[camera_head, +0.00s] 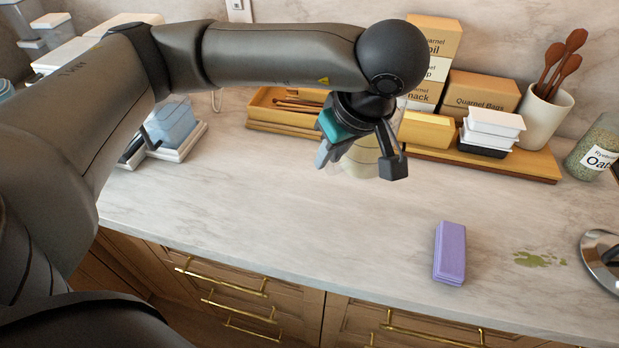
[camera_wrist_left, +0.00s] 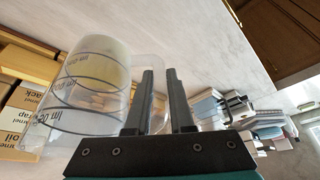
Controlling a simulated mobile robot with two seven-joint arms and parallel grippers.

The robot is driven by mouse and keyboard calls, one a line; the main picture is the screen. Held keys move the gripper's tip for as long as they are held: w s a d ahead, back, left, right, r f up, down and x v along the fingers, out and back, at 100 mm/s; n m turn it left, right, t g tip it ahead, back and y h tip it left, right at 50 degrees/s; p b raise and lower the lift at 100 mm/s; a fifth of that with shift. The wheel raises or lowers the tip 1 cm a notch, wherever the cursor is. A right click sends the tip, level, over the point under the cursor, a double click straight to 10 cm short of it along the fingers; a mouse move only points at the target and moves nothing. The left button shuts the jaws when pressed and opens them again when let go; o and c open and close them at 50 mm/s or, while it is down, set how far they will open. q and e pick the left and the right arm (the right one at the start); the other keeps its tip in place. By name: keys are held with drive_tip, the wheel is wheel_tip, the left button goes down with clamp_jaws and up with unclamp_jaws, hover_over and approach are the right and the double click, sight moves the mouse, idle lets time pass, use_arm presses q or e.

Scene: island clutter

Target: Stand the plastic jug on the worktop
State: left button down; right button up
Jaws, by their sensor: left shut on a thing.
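The plastic jug (camera_head: 365,158) is clear, with dark measuring lines and a yellowish tint. In the head view it shows beneath my left gripper (camera_head: 357,165), partly hidden by the fingers, over the worktop (camera_head: 270,205). In the left wrist view the jug (camera_wrist_left: 85,95) fills the left side, and its clear handle (camera_wrist_left: 157,65) passes between the fingers of my left gripper (camera_wrist_left: 160,74). The gripper is shut on that handle. I cannot tell whether the jug's base touches the worktop. My right gripper is not in view.
A wooden tray (camera_head: 540,166) with boxes, stacked tubs (camera_head: 490,130) and a spoon crock (camera_head: 545,115) runs along the back. A purple block (camera_head: 450,252), a green spill (camera_head: 538,259) and a metal lid (camera_head: 604,258) are at right. The front middle worktop is clear.

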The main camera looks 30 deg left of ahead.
use_arm(q)
drive_tip(key=a+r+n+g+p, duration=0.2)
drive_tip(key=a+r+n+p, duration=0.2)
drive_tip(key=a+n, duration=0.15)
drive_tip(key=shift+n+g+y, duration=0.3)
drive_tip(key=shift+n, duration=0.35)
drive_tip(key=f, duration=0.6)
drive_tip(key=f+b, duration=0.1)
drive_tip(key=f, duration=0.6)
drive_tip(key=f+b, duration=0.1)
drive_tip(key=f, duration=0.5)
drive_tip(key=shift+s+d+f, duration=0.1)
drive_tip(key=shift+s+f, duration=0.25)
drive_tip(key=shift+f, duration=0.05)
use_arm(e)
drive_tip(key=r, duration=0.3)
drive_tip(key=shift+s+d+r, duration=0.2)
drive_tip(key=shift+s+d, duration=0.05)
use_arm(q)
drive_tip(key=shift+f, duration=0.15)
drive_tip(key=c, duration=0.8)
unclamp_jaws()
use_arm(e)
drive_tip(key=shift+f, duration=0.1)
